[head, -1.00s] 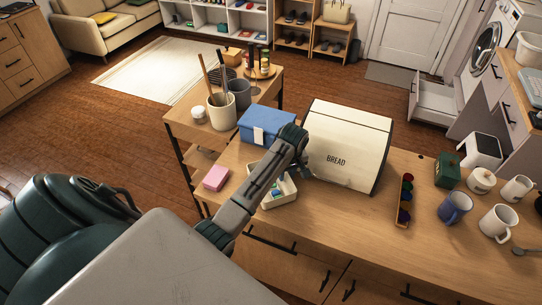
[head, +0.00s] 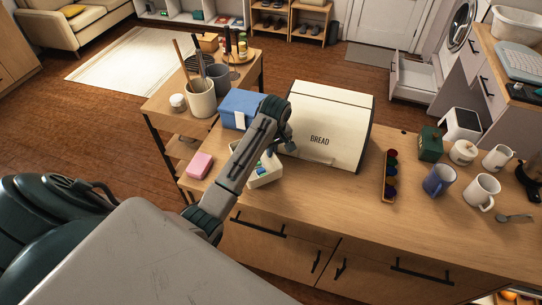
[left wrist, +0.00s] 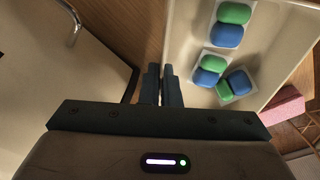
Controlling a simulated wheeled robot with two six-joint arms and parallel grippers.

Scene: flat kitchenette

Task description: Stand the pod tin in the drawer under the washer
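The pod tin (head: 268,181) is a white open tin holding blue and green pods. It stands on the wooden counter in the head view, partly hidden by my left arm. In the left wrist view the tin (left wrist: 262,53) fills the upper right. My left gripper (head: 288,147) is at the tin's side close to the bread bin. In the left wrist view its fingers (left wrist: 161,72) are close together, with the tin's wall running between them. The open drawer under the washer (head: 421,82) shows at upper right. My right gripper is out of view.
A bread bin (head: 327,122) stands right beside the tin. A blue box (head: 238,106) and pink block (head: 200,165) are left of it. A pod rack (head: 389,178), mugs (head: 439,180) and a green box (head: 431,145) are to the right. The floor before the drawer shows clear.

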